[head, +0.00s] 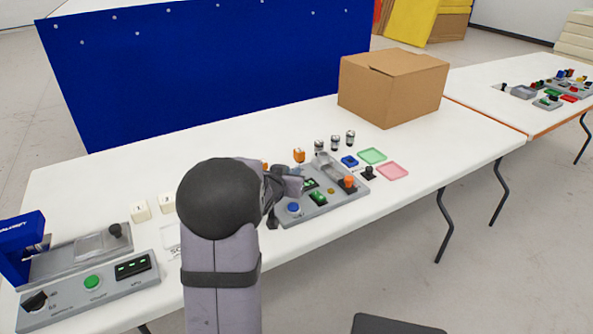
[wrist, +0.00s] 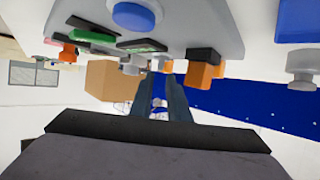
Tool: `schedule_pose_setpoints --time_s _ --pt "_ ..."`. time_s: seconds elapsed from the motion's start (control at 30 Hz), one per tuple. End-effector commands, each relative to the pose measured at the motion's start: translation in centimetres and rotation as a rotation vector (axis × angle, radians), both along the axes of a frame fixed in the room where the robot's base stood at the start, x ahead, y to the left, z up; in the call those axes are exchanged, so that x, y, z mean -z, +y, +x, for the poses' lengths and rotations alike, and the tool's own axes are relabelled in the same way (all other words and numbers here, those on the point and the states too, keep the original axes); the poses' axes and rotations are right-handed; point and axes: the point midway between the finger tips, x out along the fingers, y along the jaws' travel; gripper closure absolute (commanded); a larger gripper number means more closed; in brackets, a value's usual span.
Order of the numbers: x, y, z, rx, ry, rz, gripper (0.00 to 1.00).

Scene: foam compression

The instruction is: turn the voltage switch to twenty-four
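A black rotary knob (head: 36,301) sits at the left end of the grey control panel (head: 112,286) at the front left, with small markings beside it too small to read. I cannot tell for sure that it is the voltage switch. My gripper (head: 292,184) is far to its right, over the back left of another grey panel (head: 322,207) in mid-table. In the wrist view my gripper (wrist: 161,80) has two fingers with a gap between them and nothing clearly held. My arm hides part of the table between the two panels.
The left panel carries a green button (head: 93,283) and a dark display (head: 132,267); a blue press (head: 22,246) stands behind it. The mid-table panel carries a blue button (head: 293,208). Several small parts stand behind it. A cardboard box (head: 393,86) is at the back right.

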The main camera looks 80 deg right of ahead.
Motion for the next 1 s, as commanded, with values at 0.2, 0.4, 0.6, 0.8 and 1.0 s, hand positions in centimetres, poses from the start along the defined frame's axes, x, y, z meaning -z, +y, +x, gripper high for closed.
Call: schedule_pose_setpoints --time_s 0.2,0.4,0.6,0.8,1.0 --pt "0.1 0.0 0.0 0.007 -0.018 -0.006 0.84" --pt "0.6 -1.1 0.0 0.008 -0.017 -0.004 0.84" --pt "1.6 -3.4 0.0 0.008 -0.017 -0.004 0.84" --pt "2.4 -5.5 -0.1 0.008 -0.017 -0.004 0.84" --pt "2.8 -6.5 0.0 0.008 -0.016 -0.004 0.84"
